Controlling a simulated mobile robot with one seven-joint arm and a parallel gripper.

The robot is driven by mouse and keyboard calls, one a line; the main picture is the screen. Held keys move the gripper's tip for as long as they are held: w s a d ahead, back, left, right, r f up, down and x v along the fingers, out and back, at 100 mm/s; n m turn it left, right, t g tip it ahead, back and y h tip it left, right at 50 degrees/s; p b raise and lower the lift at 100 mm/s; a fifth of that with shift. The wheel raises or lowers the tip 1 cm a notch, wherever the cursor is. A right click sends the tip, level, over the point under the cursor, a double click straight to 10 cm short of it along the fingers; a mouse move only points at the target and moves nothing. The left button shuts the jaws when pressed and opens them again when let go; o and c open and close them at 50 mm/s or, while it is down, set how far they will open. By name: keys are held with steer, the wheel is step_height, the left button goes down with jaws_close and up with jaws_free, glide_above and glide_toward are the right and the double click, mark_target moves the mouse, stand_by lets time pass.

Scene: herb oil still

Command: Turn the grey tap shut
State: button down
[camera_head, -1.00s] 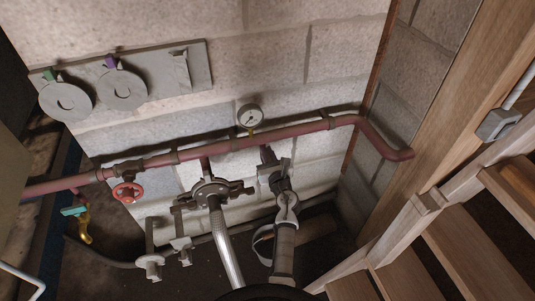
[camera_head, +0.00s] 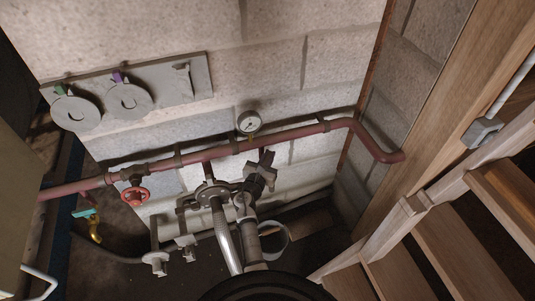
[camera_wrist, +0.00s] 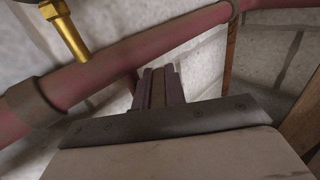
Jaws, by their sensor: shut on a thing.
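My gripper (camera_head: 266,158) is in front of the wall, just below the red pipe (camera_head: 285,137) and right of centre. In the wrist view its two dark fingers (camera_wrist: 159,88) are close together around a narrow brownish-grey strip. I take this for part of the grey tap, but its shape is mostly hidden by my fingers and wrist. A grey round fitting (camera_head: 208,192) with side arms hangs below the pipe, left of my gripper. A ribbed metal hose (camera_head: 225,238) runs down from it.
A gauge (camera_head: 249,123) sits above the pipe. A red wheel tap (camera_head: 135,194) and a teal-handled yellow tap (camera_head: 94,226) are at the left. A grey plate (camera_head: 182,83) with round discs is on the wall. Wooden stairs (camera_head: 440,245) close off the right.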

steer(key=shift+r+m+g+h+b, duration=0.1)
steer(key=shift+m+g+h+b, duration=0.1)
steer(key=shift+m+g+h, duration=0.6)
steer(key=shift+m+g+h+b, duration=0.2)
steer(key=shift+m+h, duration=0.4)
steer(key=shift+h, duration=0.6)
steer(key=shift+d, duration=0.1)
steer(key=c, duration=1.5)
jaws_free()
steer(key=shift+o, duration=0.2)
step_height(320, 180, up, 20)
steer(key=shift+b, duration=0.3)
